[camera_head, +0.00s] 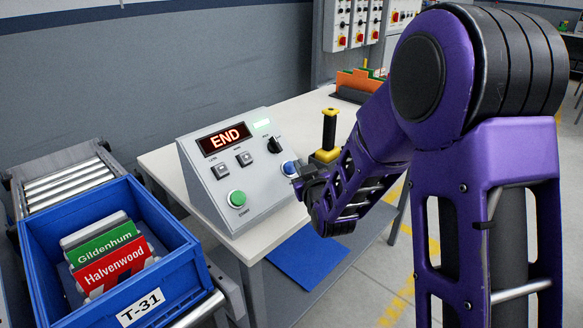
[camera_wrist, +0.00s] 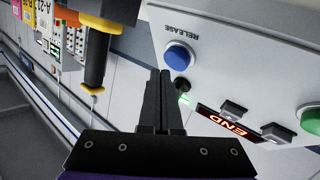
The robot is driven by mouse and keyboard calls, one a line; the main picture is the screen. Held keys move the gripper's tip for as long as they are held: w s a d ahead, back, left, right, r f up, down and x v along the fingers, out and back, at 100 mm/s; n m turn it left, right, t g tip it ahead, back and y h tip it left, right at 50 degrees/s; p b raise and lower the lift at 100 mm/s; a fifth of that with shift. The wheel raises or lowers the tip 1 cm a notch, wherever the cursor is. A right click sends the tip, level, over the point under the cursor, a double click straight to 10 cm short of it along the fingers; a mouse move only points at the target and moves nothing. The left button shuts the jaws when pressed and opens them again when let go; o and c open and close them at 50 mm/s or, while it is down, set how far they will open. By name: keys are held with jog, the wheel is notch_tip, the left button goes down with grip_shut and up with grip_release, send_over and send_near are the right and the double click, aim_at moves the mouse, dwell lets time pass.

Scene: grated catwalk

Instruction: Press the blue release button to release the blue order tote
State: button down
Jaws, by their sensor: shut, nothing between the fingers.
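The blue release button (camera_head: 289,167) is on the right side of the sloped grey control panel (camera_head: 200,165). In the wrist view the button (camera_wrist: 178,56) shows beside the printed word RELEASE, just beyond my fingertips and slightly right of them. My gripper (camera_head: 299,184) is shut and empty, with its tips close to the button; I cannot tell whether they touch it. The blue tote (camera_head: 190,290), labelled T-31, stands on the roller conveyor at the left. It holds a green Gildenhum item (camera_head: 105,243) and a red Halvenwood item (camera_head: 115,266).
The panel also has a lit END display (camera_head: 225,138), a green start button (camera_head: 237,198), two square grey buttons, a black knob (camera_head: 274,145) and a lit green lamp (camera_head: 262,124). A yellow-black joystick (camera_head: 329,130) stands right of the panel. Conveyor rollers (camera_head: 70,185) lie behind the tote.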

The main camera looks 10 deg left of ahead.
jog(key=shift+a+f, duration=0.1)
dwell(0.6)
jog(key=shift+w+a+f, duration=0.15)
jog(key=shift+w+f, duration=0.05)
